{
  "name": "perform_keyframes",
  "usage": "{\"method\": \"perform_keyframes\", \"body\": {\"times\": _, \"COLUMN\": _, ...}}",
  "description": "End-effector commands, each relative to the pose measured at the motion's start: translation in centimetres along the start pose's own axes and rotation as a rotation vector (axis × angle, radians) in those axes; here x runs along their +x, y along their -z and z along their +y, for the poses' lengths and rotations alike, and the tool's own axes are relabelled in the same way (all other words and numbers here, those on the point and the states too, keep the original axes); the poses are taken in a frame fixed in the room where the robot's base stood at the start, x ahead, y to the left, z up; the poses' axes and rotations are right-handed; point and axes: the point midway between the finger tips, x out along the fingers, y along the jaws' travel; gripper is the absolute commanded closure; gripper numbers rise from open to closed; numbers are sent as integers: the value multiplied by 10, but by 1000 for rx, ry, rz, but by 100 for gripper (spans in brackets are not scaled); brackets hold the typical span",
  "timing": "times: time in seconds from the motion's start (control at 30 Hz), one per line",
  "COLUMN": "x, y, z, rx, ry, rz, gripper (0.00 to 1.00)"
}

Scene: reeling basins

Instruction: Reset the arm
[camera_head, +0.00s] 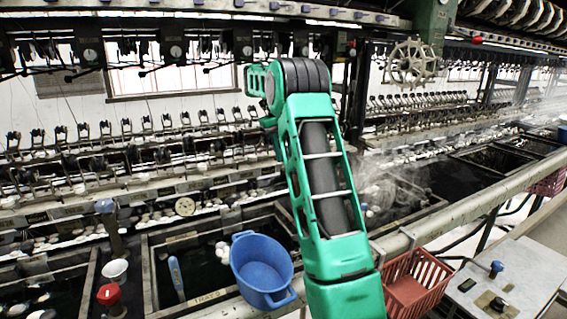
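My green and black arm rises from the bottom centre and reaches up and away over the basins. Its far end bends behind the upper link, near the reeling machine. My gripper is not visible; the arm itself hides that area or it lies out of sight. No object can be seen held.
A blue basket (262,268) stands at the basin edge, left of my arm. A red crate (416,284) is at its right. A white cup (115,271), red knob (109,296) and blue-handled tool (176,277) are left. A grey table (530,272) is right.

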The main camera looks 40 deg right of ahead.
Motion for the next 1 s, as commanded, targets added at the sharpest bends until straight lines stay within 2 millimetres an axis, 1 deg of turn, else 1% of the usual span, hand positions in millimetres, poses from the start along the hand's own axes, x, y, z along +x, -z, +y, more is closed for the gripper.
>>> {"method": "perform_keyframes", "body": {"times": 0.13, "x": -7, "y": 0, "z": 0, "rx": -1, "ry": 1, "rz": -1, "gripper": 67}}
{"method": "perform_keyframes", "body": {"times": 0.63, "x": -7, "y": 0, "z": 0, "rx": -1, "ry": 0, "rz": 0, "gripper": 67}}
{"method": "perform_keyframes", "body": {"times": 0.73, "x": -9, "y": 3, "z": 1, "rx": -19, "ry": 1, "rz": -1, "gripper": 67}}
{"method": "perform_keyframes", "body": {"times": 0.87, "x": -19, "y": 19, "z": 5, "rx": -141, "ry": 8, "rz": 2, "gripper": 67}}
{"method": "perform_keyframes", "body": {"times": 0.97, "x": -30, "y": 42, "z": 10, "rx": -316, "ry": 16, "rz": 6, "gripper": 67}}
{"method": "perform_keyframes", "body": {"times": 1.0, "x": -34, "y": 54, "z": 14, "rx": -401, "ry": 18, "rz": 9, "gripper": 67}}
